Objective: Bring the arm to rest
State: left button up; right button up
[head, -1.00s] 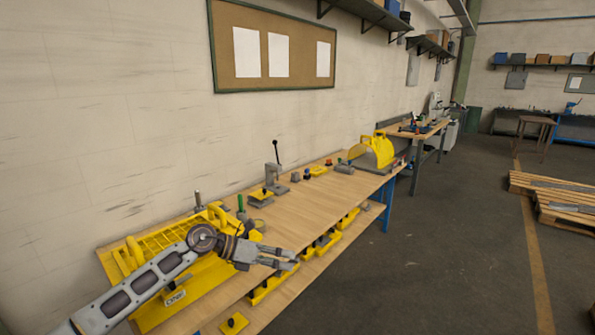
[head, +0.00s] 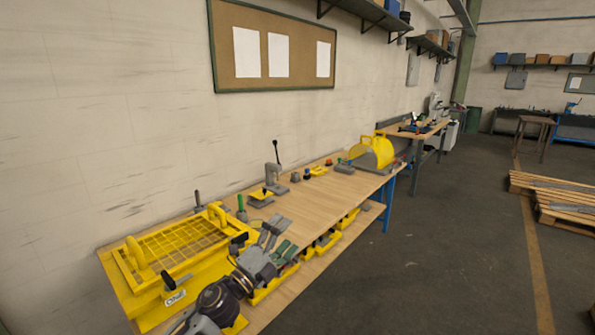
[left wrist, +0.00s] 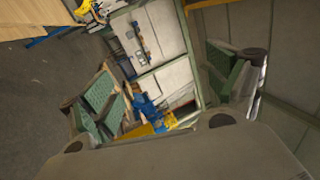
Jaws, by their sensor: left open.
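My left gripper (head: 278,243) is over the front edge of the workbench, beside the yellow case. Its fingers are spread and nothing is between them. In the left wrist view its two green-padded fingers (left wrist: 165,95) stand wide apart, with only the distant room between them. My left arm comes up from the bottom edge of the head view. My right gripper is not in view.
The yellow case (head: 145,308) with a grid lid stands on the near left of the wooden workbench (head: 325,191). A small press (head: 272,178) and a yellow guard (head: 372,152) stand farther back. Yellow bins (head: 327,241) line the lower shelf. Pallets (head: 560,200) lie on the right floor.

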pick_arm(q)
jog(key=s+a+f+n+g+y, duration=0.1)
jog(key=s+a+f+n+y, duration=0.3)
jog(key=a+f+n+y, duration=0.45)
jog(key=s+a+f+n+g+y, duration=0.2)
jog(key=s+a+f+n+y, duration=0.2)
jog(key=a+f+n+y, duration=0.45)
jog(key=s+a+f+n+g+h, duration=0.1)
jog(key=s+f+n+g, duration=0.5)
jog(key=s, duration=0.5)
jog(key=s+a+f+n+g+h, duration=0.15)
jog(key=s+f+g, duration=0.25)
jog(key=s+f, duration=0.55)
jog(key=s+f+g, duration=0.1)
jog(key=s+f, duration=0.1)
jog(key=f, duration=1.4)
jog(key=s+f, duration=0.3)
jog(key=f, duration=1.2)
jog(key=s+a+f, duration=0.2)
jog(key=s+f, duration=0.7)
jog(key=s, duration=0.1)
jog(key=s+a+f+g, duration=0.1)
jog(key=s+a+f, duration=0.1)
jog(key=s+f, duration=0.8)
jog(key=shift+s+a+f, duration=0.3)
jog(key=shift+s, duration=0.45)
jog(key=shift+w, duration=0.1)
